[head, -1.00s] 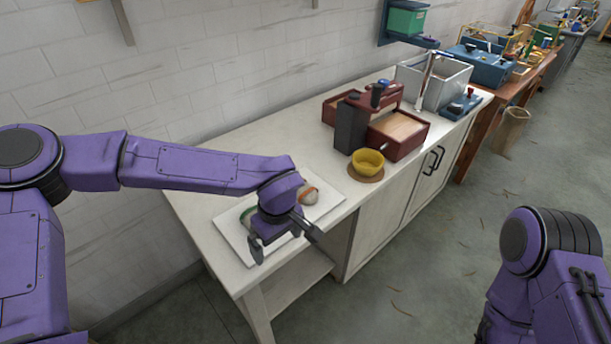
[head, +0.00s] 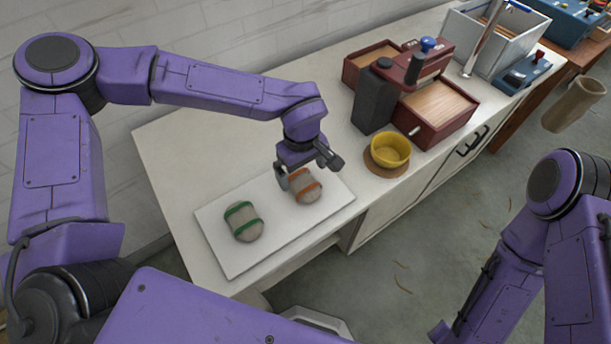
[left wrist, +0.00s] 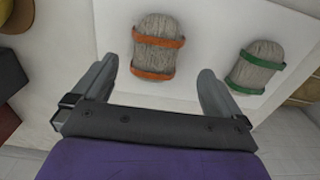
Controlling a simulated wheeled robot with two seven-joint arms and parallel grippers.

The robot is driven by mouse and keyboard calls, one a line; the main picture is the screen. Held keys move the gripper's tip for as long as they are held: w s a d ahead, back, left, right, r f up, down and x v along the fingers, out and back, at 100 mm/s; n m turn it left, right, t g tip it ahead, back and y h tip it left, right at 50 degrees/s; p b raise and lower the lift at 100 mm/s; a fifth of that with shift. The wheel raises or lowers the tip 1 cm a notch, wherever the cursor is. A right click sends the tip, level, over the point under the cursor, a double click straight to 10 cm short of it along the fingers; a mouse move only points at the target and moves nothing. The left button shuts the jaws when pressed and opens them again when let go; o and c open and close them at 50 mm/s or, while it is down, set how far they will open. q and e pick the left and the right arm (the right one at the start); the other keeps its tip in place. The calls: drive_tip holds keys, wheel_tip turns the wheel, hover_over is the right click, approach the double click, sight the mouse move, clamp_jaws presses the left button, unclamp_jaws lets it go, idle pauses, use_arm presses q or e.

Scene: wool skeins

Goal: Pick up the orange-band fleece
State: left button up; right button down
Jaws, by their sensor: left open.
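The orange-band fleece (head: 306,188) is a grey-beige skein with orange bands, lying on the right part of a white board. It also shows in the left wrist view (left wrist: 158,47), ahead of and roughly between the fingers. A similar skein with green bands (head: 243,222) lies to its left on the board; it also shows in the left wrist view (left wrist: 257,66). My left gripper (head: 309,177) is open and empty, over the orange-band fleece and partly hiding its far end. In the left wrist view its fingers (left wrist: 158,85) are spread apart. My right gripper is out of view.
The white board (head: 222,255) lies on a pale bench (head: 175,165). A yellow bowl (head: 391,149) on a round brown mat (head: 384,168) stands right of the board.

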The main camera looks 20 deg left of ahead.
sight(303, 181)
use_arm(q)
drive_tip(key=shift+s+f+p, duration=0.4)
drive_tip(key=shift+f+p, duration=0.1)
drive_tip(key=shift+f, duration=0.3)
drive_tip(key=f, duration=0.1)
drive_tip(key=w+f, duration=0.1)
drive_tip(key=f, duration=0.1)
drive_tip(key=w+f, duration=0.1)
drive_tip(key=shift+w+f+p, duration=0.1)
drive_tip(key=shift+f+p, duration=0.15)
drive_tip(key=shift+p, duration=0.1)
drive_tip(key=shift+s+r, duration=0.1)
drive_tip(key=shift+s, duration=0.2)
drive_tip(key=shift+s+r, duration=0.1)
drive_tip(key=shift+s, duration=0.05)
drive_tip(key=c, duration=1.1)
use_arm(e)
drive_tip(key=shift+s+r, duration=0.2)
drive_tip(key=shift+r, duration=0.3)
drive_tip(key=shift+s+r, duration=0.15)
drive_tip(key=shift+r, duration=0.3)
